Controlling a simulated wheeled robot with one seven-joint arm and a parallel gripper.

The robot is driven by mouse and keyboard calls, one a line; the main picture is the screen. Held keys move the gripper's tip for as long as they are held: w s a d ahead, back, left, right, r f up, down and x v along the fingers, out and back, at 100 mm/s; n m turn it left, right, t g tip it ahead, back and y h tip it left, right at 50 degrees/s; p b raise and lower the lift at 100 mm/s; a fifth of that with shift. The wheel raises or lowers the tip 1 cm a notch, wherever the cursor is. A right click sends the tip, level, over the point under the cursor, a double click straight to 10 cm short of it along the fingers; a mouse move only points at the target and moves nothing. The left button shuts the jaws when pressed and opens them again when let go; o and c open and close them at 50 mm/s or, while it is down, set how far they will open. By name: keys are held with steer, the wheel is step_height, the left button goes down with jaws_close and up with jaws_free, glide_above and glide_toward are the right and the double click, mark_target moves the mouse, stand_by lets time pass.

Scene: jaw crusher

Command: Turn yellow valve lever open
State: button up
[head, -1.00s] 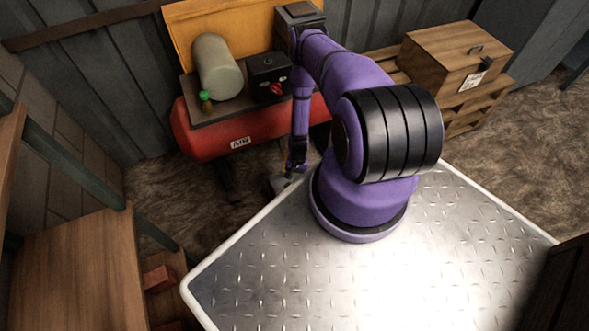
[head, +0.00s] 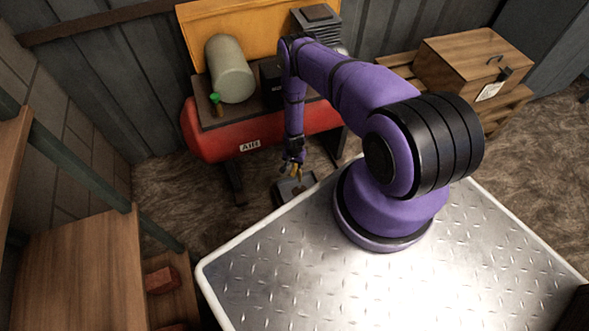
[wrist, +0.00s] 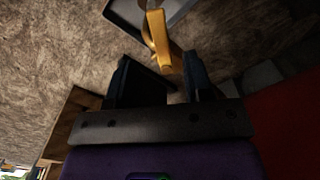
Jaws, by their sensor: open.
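The yellow valve lever (wrist: 158,42) shows in the wrist view just beyond my fingertips, near the middle top. In the head view a small yellow piece (head: 297,172) shows at the tip of my arm, low beside the compressor. My gripper (wrist: 166,85) is open, with its two dark fingers apart and the lever's near end ahead of the gap between them. I cannot tell whether any finger touches the lever. In the head view my gripper (head: 292,160) points down, above a grey tray (head: 309,180). The valve body is mostly hidden.
A red air tank (head: 212,143) stands left of my arm, with a grey-green cylinder (head: 229,68) and a green-capped bottle (head: 215,100) on top. A wooden crate (head: 450,65) stands at the back right. Wooden shelves (head: 75,270) are at left. Brown floor lies open around the tray.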

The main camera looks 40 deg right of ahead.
mark_target(294, 171)
steer(key=shift+f, duration=2.55)
jaws_close()
